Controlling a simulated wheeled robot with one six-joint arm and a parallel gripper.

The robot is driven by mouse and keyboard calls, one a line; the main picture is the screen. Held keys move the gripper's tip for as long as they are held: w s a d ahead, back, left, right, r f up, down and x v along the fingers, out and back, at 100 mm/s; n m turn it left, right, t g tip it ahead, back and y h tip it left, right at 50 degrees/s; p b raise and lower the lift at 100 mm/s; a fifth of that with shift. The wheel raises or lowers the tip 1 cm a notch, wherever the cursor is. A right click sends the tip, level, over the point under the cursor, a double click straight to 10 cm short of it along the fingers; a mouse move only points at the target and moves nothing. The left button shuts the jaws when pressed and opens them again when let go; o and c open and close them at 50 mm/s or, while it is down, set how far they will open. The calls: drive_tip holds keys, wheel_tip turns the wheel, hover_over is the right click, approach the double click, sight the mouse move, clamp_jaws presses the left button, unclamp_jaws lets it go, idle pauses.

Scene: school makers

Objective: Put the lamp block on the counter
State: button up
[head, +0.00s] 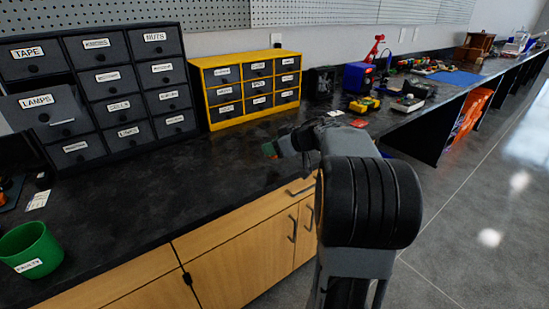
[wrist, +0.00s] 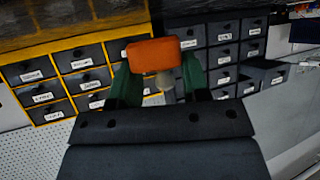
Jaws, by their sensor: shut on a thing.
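The lamp block (wrist: 153,55) shows in the wrist view as an orange block with a small pale round part below it. My gripper (wrist: 154,78) is shut on it, with one green finger on each side. In the head view my gripper (head: 272,149) is over the black counter (head: 150,195), near the front edge and in front of the yellow cabinet. There the block is mostly hidden by the gripper. I cannot tell how high it is above the counter.
The LAMPS drawer (head: 48,112) of the dark drawer cabinet (head: 107,88) is pulled out. A yellow cabinet (head: 248,88) stands beside it. A green FAULTY cup (head: 31,249) stands front left. Tools and a blue box (head: 358,77) are further right. The middle counter is clear.

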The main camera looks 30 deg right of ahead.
drive_tip(key=f+b, duration=0.1)
drive_tip(key=f, duration=0.1)
drive_tip(key=f+b, duration=0.2)
drive_tip(key=shift+w+d, duration=0.2)
drive_tip(key=shift+r, duration=0.1)
drive_tip(key=o, duration=0.9)
drive_tip(key=shift+p, duration=0.3)
